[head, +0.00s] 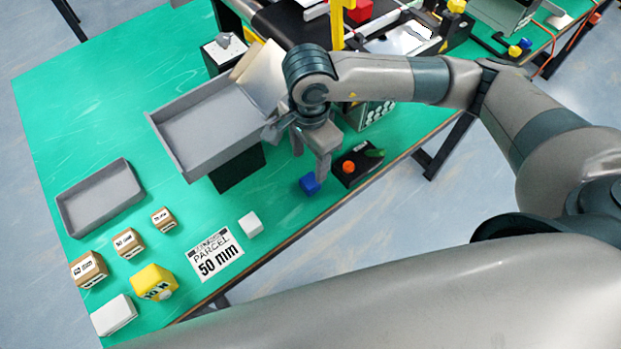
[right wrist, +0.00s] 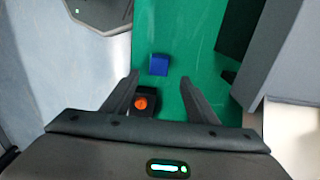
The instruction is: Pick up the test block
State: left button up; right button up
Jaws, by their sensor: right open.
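A small blue block (head: 310,184) lies on the green table near its front edge; which object is the test block is not labelled. My right gripper (head: 311,160) is open and empty, pointing down above the blue block. In the right wrist view the blue block (right wrist: 159,64) shows just ahead of the space between the open fingers (right wrist: 159,82), apart from both. A small white cube (head: 250,224) sits farther left, beside the "PARCEL 50 mm" label (head: 215,256). My left gripper is not in view.
A black box with an orange button (head: 348,167) stands right of the blue block. A grey chute tray (head: 205,130) on a dark stand is to the left. Cardboard cubes (head: 128,242), a yellow block (head: 155,282), a white box (head: 114,315) and a grey tray (head: 100,197) stand farther left.

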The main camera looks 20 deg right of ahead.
aim_at(311, 180)
notch_tip(311, 180, down, 4)
jog(key=shift+r+p, duration=0.1)
jog(key=shift+p, duration=0.45)
jog(key=shift+f, duration=0.5)
jog(key=shift+f+p, duration=0.35)
jog(key=shift+p, duration=0.2)
notch_tip(311, 180, down, 4)
jog(key=shift+s+d+r+p, duration=0.1)
jog(key=shift+r+p, duration=0.05)
jog(key=shift+p, duration=0.95)
jog(key=shift+f, duration=0.4)
jog(key=shift+c, duration=0.3)
jog(key=c, duration=1.1)
